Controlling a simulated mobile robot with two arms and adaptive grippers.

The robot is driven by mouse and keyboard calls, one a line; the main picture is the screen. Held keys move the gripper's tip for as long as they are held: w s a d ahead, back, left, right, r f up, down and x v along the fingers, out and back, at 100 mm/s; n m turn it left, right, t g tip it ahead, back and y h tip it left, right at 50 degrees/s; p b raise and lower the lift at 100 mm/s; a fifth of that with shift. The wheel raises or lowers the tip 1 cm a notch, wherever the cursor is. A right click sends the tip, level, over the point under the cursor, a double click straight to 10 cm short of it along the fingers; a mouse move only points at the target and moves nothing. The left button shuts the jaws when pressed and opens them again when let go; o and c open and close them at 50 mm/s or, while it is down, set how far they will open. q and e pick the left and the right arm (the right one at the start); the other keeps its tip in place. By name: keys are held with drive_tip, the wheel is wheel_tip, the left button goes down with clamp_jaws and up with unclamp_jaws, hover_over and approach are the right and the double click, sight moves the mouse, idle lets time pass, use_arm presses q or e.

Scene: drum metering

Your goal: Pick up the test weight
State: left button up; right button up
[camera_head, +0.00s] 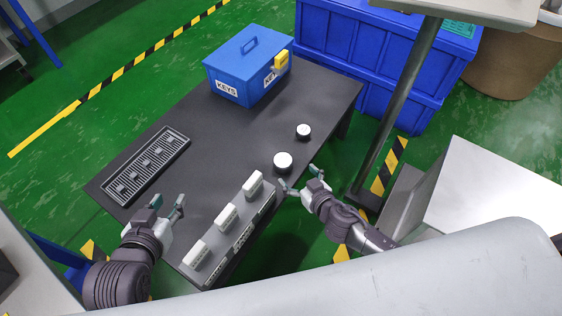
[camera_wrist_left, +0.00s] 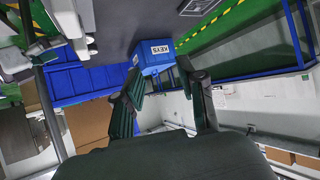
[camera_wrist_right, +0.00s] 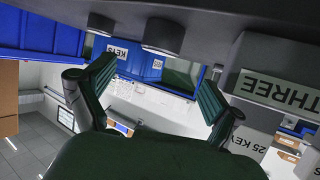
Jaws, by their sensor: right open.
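Two short dark cylinders with white round tops stand upright on the dark table, and either could be the test weight; I cannot read a marking. The nearer, larger one (camera_head: 283,162) is just beyond my right gripper (camera_head: 301,180). The smaller one (camera_head: 303,131) is farther back. In the right wrist view both show as dark cylinders, one at the centre top (camera_wrist_right: 163,36) and one to its left (camera_wrist_right: 104,24). My right gripper is open and empty, apart from both. My left gripper (camera_head: 168,204) is open and empty over the table's left front part.
A blue KEYS box (camera_head: 246,70) with a yellow padlock (camera_head: 281,62) stands at the table's back. A slotted tray (camera_head: 147,165) lies at the left. A labelled rack with several white blocks (camera_head: 227,217) lines the front edge. The table's middle is clear. A grey post (camera_head: 400,105) rises at right.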

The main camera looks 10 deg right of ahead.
sight(283, 160)
drive_tip(key=x, duration=0.4)
drive_tip(key=shift+f+b, duration=0.1)
drive_tip(key=shift+b, duration=0.2)
drive_tip(key=shift+w+a+f, duration=0.1)
drive_tip(key=shift+w, duration=0.2)
drive_tip(key=b+x, duration=0.1)
drive_tip(key=x, duration=0.3)
drive_tip(key=shift+w+f+b, duration=0.15)
drive_tip(key=shift+b, duration=0.15)
drive_tip(key=shift+w+a, duration=0.1)
drive_tip(key=shift+w, duration=0.2)
drive_tip(key=c, duration=1.7)
use_arm(q)
drive_tip(key=w+d+r+t+h, duration=0.1)
drive_tip(key=w+r+t, duration=0.1)
drive_tip(key=r, duration=0.3)
drive_tip(key=w+d+r+t+h, duration=0.1)
drive_tip(key=w+r+t, duration=0.1)
drive_tip(key=r+t, duration=0.2)
drive_tip(key=shift+d+r+t, duration=0.25)
drive_tip(key=shift+r+t, duration=0.15)
drive_tip(key=shift+r, duration=0.05)
use_arm(e)
drive_tip(key=shift+w, duration=0.1)
clamp_jaws()
